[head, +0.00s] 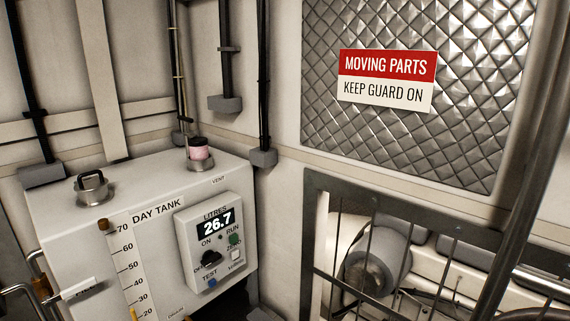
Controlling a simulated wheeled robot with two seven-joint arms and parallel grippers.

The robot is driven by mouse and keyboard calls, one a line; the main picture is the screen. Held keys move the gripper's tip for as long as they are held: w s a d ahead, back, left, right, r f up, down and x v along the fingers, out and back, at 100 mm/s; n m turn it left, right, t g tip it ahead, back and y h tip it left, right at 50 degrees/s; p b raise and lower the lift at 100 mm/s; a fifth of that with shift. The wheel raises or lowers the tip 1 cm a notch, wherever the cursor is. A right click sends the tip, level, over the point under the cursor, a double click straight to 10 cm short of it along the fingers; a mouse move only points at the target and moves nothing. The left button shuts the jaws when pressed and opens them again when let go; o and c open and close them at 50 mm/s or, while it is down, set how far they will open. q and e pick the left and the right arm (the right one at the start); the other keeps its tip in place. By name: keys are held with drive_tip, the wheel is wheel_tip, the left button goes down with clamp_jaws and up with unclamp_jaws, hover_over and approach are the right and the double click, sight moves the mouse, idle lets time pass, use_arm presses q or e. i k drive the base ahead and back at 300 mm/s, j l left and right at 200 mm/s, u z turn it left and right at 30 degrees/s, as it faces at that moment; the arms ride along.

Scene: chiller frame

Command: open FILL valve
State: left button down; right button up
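The day tank (110,185) is a white box at the lower left with a litre scale on its front. A small white tag (78,289) sticks out at its lower left; its lettering is too small to read surely, but it may say FILL. Beside it are copper-coloured pipe (37,265) and a bent grey metal tube or handle (17,290), cut by the left edge. I cannot tell which part is the valve's lever or how it is set. Neither of my grippers is in view.
A control box (216,245) on the tank's front reads 26.7 litres, with a black knob and several buttons. A barred guard (400,225) covers machinery at right.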

sight(48, 302)
drive_tip(key=u, duration=1.45)
drive_tip(key=i+j+u, duration=0.2)
drive_tip(key=i+j, duration=0.05)
drive_tip(key=j, duration=0.1)
